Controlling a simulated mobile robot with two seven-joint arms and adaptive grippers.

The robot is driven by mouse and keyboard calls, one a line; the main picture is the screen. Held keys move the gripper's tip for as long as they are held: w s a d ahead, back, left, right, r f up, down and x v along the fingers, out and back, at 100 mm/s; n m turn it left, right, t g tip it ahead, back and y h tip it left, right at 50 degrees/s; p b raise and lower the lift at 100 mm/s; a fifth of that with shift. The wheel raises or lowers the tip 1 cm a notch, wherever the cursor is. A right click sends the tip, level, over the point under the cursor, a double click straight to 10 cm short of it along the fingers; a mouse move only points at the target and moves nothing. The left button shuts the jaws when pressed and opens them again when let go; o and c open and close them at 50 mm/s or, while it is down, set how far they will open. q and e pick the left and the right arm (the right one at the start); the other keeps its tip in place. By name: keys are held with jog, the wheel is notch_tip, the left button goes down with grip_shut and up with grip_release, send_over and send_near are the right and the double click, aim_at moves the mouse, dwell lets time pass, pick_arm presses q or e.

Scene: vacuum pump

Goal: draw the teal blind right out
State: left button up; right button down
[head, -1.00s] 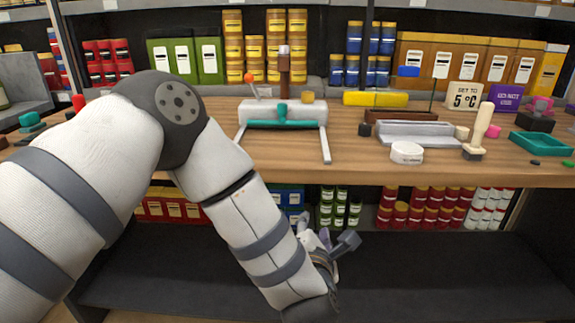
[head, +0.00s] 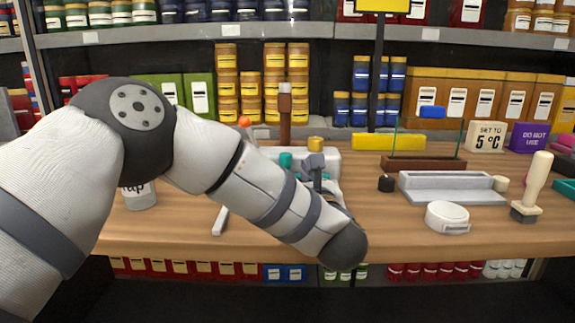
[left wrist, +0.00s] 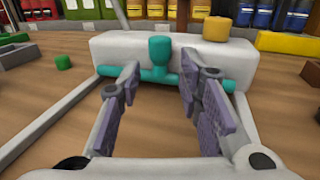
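The teal blind (left wrist: 160,60), a bar with an upright knob, sits against the front of a white block (left wrist: 105,47) in the left wrist view. Pale rails run forward from both ends. In the head view only a bit of the teal blind (head: 286,161) shows, the rest hidden by my left arm. My left gripper (left wrist: 160,88) is open, its purple-padded fingers spread to either side of the knob and short of it. No contact with the knob shows. In the head view my left gripper (head: 318,175) is partly hidden by its wrist. My right gripper is not in view.
A yellow-brown cap (head: 316,144) is on the white block, and a brown post (head: 285,118) stands behind. A grey tray (head: 450,190), round white container (head: 447,216) and cream-handled stamp (head: 535,190) stand right. A labelled pot (head: 140,197) is left, partly behind my arm.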

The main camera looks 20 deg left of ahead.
aim_at(287, 164)
pick_arm(q)
jog(key=x, duration=0.5)
jog(key=shift+w+a+f, duration=0.1)
jog(key=shift+w+a, duration=0.1)
jog(key=shift+w, duration=0.1)
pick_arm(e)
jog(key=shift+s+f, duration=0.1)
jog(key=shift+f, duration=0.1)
